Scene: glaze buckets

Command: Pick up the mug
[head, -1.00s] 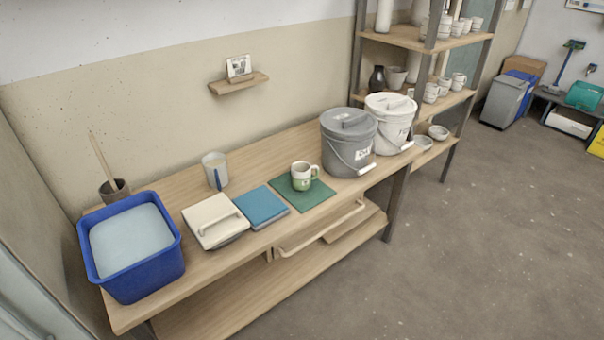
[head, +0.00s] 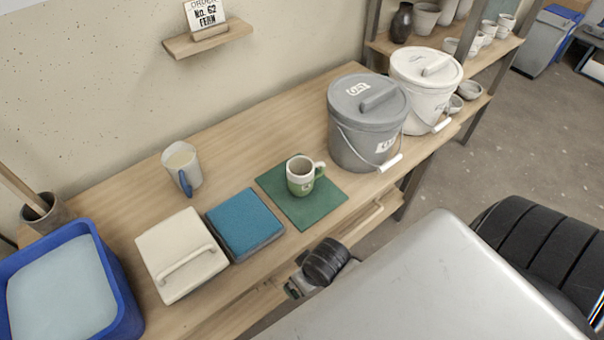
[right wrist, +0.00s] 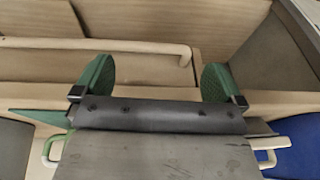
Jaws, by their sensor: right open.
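The mug (head: 301,178), white above and green below, stands upright on a green mat (head: 322,207) on the wooden bench. Its handle points right in the head view. Part of my right arm shows in front of the bench edge, below the mat; its fingertips cannot be made out there. In the right wrist view my right gripper (right wrist: 156,82) is open, its two green-padded fingers wide apart with nothing between them. A drawer front with a long pale handle (right wrist: 110,46) lies beyond them. The mug's body is not clearly visible in that view. My left gripper is not in view.
Right of the mug stand a grey lidded bucket (head: 365,135) and a white one (head: 425,70). Left are a blue square (head: 243,223), a cream lidded box (head: 180,250), a pitcher (head: 182,165) and a blue tub (head: 120,300). Bare bench lies behind the mug.

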